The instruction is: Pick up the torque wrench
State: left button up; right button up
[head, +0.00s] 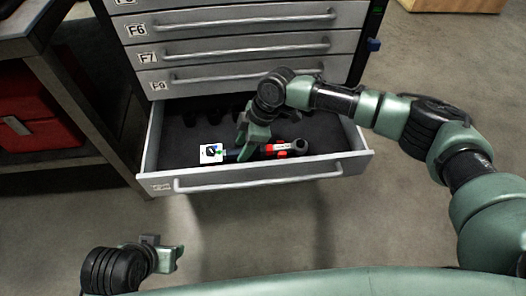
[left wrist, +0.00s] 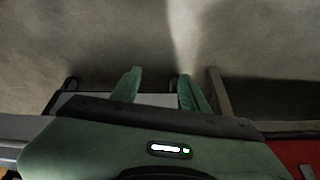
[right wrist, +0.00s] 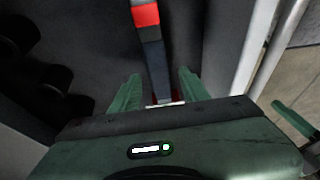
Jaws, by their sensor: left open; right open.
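The torque wrench (head: 283,148) lies in the open bottom drawer, its dark handle to the left and its red-banded head end to the right. My right gripper (head: 243,150) is inside the drawer, over the handle of the wrench. In the right wrist view the wrench (right wrist: 150,45) runs between the two open green fingers (right wrist: 158,88), which stand apart from it on both sides. My left gripper (head: 172,257) is low in front of the drawer, away from the wrench. In the left wrist view its fingers (left wrist: 158,85) are open and empty.
The open drawer (head: 255,178) has a long front handle and holds several dark round things along its back. A white card with a printed mark (head: 211,153) lies left of the wrench. Closed drawers (head: 240,50) rise behind. A bench with a red case (head: 35,135) stands at left.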

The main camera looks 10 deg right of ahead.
jog(key=shift+x, duration=1.05)
grip_shut()
pick_arm(q)
jog(key=w, duration=0.1)
jog(key=w+t, duration=0.1)
jog(key=w+d+r, duration=0.1)
jog(key=shift+w+t, duration=0.25)
jog(key=shift+t, duration=0.15)
pick_arm(e)
jog(key=shift+w, duration=0.1)
